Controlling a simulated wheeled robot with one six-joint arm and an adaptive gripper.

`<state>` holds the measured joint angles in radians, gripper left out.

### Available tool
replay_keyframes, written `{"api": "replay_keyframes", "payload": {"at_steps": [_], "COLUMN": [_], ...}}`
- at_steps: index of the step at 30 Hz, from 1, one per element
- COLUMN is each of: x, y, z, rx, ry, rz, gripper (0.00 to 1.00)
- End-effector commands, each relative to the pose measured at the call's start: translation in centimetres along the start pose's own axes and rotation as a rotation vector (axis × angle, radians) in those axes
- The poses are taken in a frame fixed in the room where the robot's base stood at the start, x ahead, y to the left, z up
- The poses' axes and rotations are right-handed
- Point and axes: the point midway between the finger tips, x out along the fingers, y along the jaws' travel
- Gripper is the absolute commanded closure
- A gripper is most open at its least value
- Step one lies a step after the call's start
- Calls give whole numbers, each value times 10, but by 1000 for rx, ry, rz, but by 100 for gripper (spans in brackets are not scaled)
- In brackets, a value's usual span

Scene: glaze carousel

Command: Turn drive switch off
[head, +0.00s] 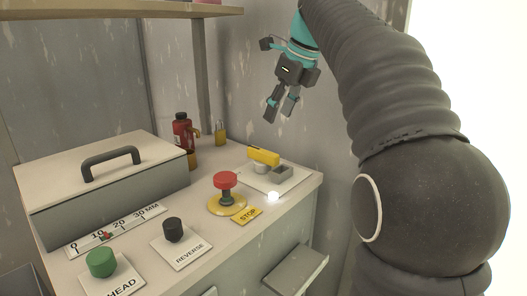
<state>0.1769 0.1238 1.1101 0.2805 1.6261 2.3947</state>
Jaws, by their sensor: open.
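A yellow-handled switch (263,156) sits on a pale plate (262,181) at the back right of the bench top. It looks like the drive switch, but I can read no label on it. Its handle lies roughly level on a light round base, with a grey block (279,173) beside it. My gripper (279,114) is open and empty, pointing down. It hangs in the air above the switch, apart from it. A small white lamp (273,196) glows near the plate's front corner.
A red mushroom button (225,181) with a yellow STOP label (247,214) stands left of the switch. A black REVERSE button (173,230), a green AHEAD button (101,262) and a grey lidded box (108,188) are further left. A red bottle (182,132) and brass padlock (221,133) stand behind.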

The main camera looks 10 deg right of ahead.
Motion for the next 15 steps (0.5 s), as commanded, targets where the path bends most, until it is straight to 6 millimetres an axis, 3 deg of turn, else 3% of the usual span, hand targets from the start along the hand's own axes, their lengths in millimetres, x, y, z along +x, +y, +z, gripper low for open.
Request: {"api": "replay_keyframes", "payload": {"at_steps": [15], "x": [95], "y": [1], "z": [-2], "rx": [-4], "ry": [2], "rz": [2], "gripper": [50]}}
